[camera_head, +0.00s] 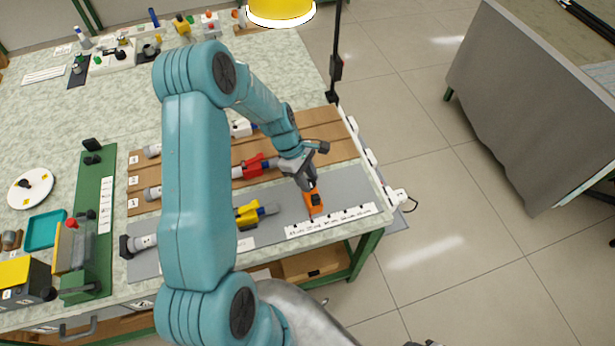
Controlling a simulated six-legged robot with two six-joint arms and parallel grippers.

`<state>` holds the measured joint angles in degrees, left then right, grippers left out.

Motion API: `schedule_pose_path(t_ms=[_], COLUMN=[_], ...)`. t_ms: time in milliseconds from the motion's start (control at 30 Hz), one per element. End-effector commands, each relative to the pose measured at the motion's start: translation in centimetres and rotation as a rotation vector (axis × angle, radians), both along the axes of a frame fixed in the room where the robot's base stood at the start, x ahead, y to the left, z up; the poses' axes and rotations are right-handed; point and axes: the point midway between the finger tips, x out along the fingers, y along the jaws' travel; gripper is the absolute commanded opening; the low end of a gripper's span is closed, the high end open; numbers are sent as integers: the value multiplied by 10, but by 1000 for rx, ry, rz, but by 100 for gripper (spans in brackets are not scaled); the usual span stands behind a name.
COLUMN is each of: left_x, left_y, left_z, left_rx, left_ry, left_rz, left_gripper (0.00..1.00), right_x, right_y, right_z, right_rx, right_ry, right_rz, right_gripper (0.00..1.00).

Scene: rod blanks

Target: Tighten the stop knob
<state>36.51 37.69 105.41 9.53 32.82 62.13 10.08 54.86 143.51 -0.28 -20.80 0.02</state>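An orange stop block (314,203) sits at the right end of the grey strip (352,184), just behind a white printed scale (335,220). A small dark part, perhaps the stop knob, shows on its top; it is too small to make out clearly. My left gripper (307,184) points down at the block's top and far side, at or very near it. I cannot tell whether it touches the knob or whether its fingers are open or shut. My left arm covers the middle of the bench. My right gripper does not show.
Rods with yellow (247,213) and red (254,167) clamps lie left of the block. A green-based device (95,215), teal tray (44,231) and white plate (31,187) stand at the left. A thin dark post (336,65) rises at the bench's right edge.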

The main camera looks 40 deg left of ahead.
Motion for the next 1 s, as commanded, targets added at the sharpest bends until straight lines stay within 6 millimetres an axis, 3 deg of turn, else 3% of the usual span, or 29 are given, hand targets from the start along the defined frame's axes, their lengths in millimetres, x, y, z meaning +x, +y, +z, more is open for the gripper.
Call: schedule_pose_path(t_ms=[367,1000], left_x=[2,8], left_y=[1,1], left_z=[0,-1], left_rx=[3,6], left_ry=[-3,-5], left_rz=[-95,-666], left_gripper=[5,5], right_x=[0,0], right_y=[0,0], right_z=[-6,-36], right_rx=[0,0], right_ry=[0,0], right_rz=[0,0], right_gripper=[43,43])
